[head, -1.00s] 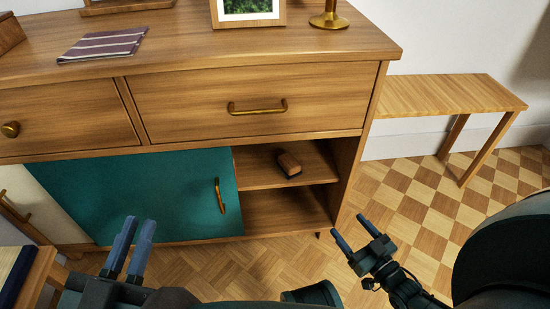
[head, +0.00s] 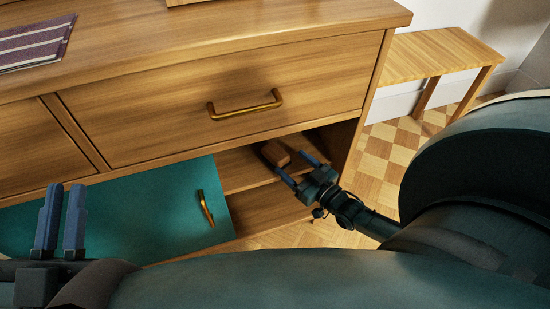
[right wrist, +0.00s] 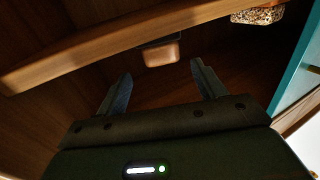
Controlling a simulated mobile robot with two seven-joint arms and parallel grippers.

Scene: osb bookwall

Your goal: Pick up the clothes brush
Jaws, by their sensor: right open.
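The clothes brush (head: 277,153) is a small brown block on the upper shelf of the cabinet's open compartment. In the right wrist view, the brush (right wrist: 162,54) shows beyond the fingers, between their lines, with a wooden side and a dark side against the shelf. My right gripper (head: 298,168) is open and empty at the compartment's mouth, its fingers pointing at the brush, close in front of it. In the right wrist view my right gripper (right wrist: 161,75) shows no contact with it. My left gripper (head: 62,187) is open and empty, in front of the teal door.
The teal door (head: 120,210) with a brass handle covers the cabinet left of the compartment. A drawer (head: 230,105) is above. A speckled object (right wrist: 258,15) is on the shelf near the door. A wooden bench (head: 440,50) stands at the right.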

